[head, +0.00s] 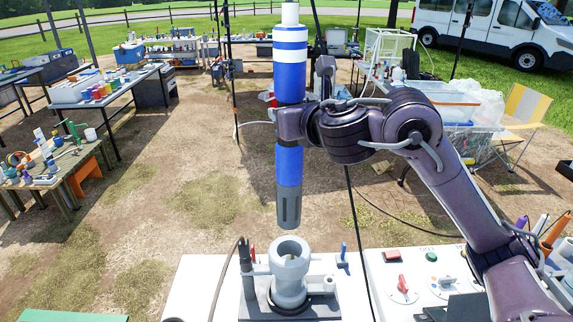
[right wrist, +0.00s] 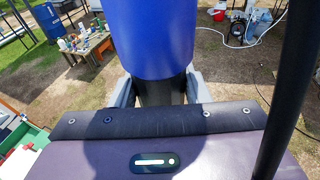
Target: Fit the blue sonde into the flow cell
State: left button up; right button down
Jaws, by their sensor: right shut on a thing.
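The blue sonde (head: 290,165) is a long upright cylinder with white bands near its top and a grey slotted lower end. My right gripper (head: 284,126) is shut on it around its middle. In the right wrist view the sonde (right wrist: 152,40) fills the upper middle, between the grey fingers (right wrist: 158,92). The flow cell (head: 290,262) is a grey cup with an open round top on a dark base. The sonde's lower end hangs just above the cup's opening, apart from it and roughly in line. My left gripper is not in view.
The flow cell stands on a white bench (head: 205,285) with valves and a cable beside it. A control panel with a red knob (head: 402,284) is at its right. Thin dark poles and a hanging cable stand near the sonde. Cluttered tables (head: 108,88) stand further back.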

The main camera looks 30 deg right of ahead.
aim_at(294, 227)
jog(key=f+b, duration=0.4)
jog(key=f, duration=0.7)
jog(key=f+b, duration=0.4)
jog(key=f, duration=0.7)
jog(key=shift+s+f, duration=0.2)
jog(key=shift+f, duration=0.1)
jog(key=shift+f+b, duration=0.45)
jog(key=shift+f, duration=1.9)
jog(key=c, duration=1.2)
grip_release()
jog(key=shift+f, duration=0.3)
jog(key=o, duration=0.4)
jog(key=shift+s, duration=0.15)
jog(key=shift+r, duration=0.1)
